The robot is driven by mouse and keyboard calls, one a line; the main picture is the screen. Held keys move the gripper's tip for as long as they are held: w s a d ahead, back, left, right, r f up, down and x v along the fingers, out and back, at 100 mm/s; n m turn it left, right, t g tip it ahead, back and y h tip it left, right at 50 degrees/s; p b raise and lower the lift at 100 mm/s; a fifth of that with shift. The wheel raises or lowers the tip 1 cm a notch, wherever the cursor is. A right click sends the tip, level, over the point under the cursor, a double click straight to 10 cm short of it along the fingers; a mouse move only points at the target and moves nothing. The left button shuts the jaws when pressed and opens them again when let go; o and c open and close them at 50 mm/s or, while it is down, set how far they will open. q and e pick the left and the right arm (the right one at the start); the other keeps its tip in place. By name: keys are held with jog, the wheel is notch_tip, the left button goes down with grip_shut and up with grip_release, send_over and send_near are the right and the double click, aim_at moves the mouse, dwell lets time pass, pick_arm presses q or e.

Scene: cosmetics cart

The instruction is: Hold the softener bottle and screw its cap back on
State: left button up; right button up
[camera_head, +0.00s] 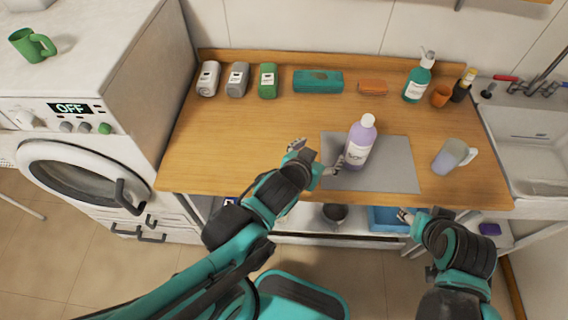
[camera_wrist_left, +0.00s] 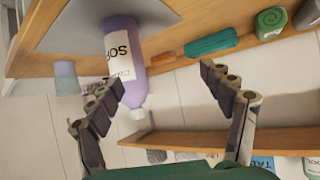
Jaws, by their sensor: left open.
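The softener bottle (camera_head: 357,150) is lilac with a white label and stands upright on a grey mat (camera_head: 402,172). In the left wrist view the bottle (camera_wrist_left: 124,64) appears upside down, partly behind one finger. A pale piece (camera_head: 367,121) tops it; I cannot tell whether this is the cap or the bare neck. No separate loose cap is visible. My left gripper (camera_head: 315,157) is open and empty, left of the bottle; its fingers also show wide apart in the left wrist view (camera_wrist_left: 158,84). My right gripper (camera_head: 406,216) is at the counter's front edge, its fingers mostly hidden.
Several bottles, a teal case (camera_head: 318,81), an orange bar (camera_head: 372,87) and a pump bottle (camera_head: 417,80) line the back. A sink (camera_head: 528,140) is at the right. The wooden counter's left half (camera_head: 225,150) is clear.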

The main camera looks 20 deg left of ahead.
pick_arm(q)
jog(key=s+a+f+n+g+y, duration=0.1)
jog(key=s+a+g, duration=0.3)
jog(key=s+a, duration=0.4)
jog(key=shift+a+f+n+y, duration=0.2)
jog(key=shift+a+n+y, duration=0.1)
jog(key=shift+a+n, duration=0.15)
